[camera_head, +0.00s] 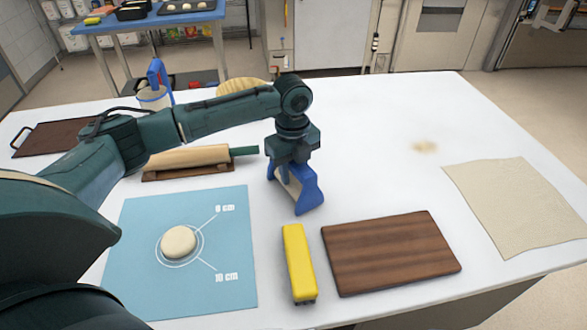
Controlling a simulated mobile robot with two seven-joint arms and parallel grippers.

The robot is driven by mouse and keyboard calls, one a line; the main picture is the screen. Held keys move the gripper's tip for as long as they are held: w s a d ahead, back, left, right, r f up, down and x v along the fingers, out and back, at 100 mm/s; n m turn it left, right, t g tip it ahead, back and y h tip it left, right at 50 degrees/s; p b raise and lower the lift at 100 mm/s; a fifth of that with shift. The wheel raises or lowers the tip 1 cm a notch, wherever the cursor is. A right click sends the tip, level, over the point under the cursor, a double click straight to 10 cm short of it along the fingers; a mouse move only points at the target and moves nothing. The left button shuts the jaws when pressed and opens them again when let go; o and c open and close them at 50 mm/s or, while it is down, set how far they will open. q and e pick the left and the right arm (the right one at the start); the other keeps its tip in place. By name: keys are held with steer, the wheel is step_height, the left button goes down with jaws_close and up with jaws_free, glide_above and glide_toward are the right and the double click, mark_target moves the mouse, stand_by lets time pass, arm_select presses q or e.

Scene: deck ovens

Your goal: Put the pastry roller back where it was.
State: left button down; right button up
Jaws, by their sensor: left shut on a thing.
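The pastry roller (308,195) looks like a blue frame with a pale part beside it. It is in my left gripper (291,163), which points down over the white table, right of the blue mat and behind the yellow block. The gripper is shut on it, and its fingertips are largely hidden by the roller. I cannot tell whether the roller touches the table. My right gripper is not in view.
A blue mat (130,235) bears a round dough piece (179,242). A yellow block (298,262) and a brown board (390,252) lie near the front. A beige cloth (518,205) lies right.

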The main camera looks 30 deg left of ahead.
arm_select(q)
steer(key=shift+f, duration=0.1)
steer(key=c, duration=1)
jaws_free()
steer(key=shift+c, duration=0.2)
step_height(320, 180, up, 12)
steer(key=shift+r+b, duration=0.15)
steer(key=shift+b, duration=0.25)
